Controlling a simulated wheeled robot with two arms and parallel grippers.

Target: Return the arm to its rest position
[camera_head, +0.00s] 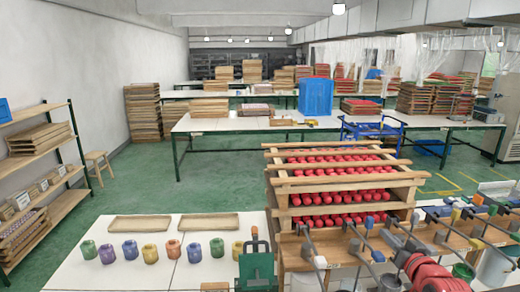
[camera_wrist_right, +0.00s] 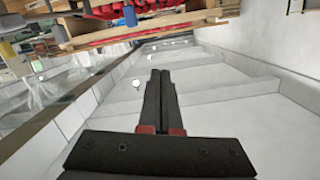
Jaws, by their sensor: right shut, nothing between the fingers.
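My right gripper (camera_wrist_right: 160,73) shows in the right wrist view, with two dark fingers and red parts at their bases. The fingers lie side by side, shut and empty, pointing away from the camera with open air ahead of the tips. That view looks upside down, with ceiling beams and hanging lamps beyond the fingers. In the head view I cannot make out the right gripper's fingertips with certainty. My left gripper does not show in either view.
A wooden rack (camera_head: 272,171) of red items stands right of centre. On the white table (camera_head: 75,270), several coloured cups (camera_head: 150,254) stand in a row before two wooden trays (camera_head: 140,223). Clamps and rods crowd the right. Green floor (camera_head: 150,190) is open at left.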

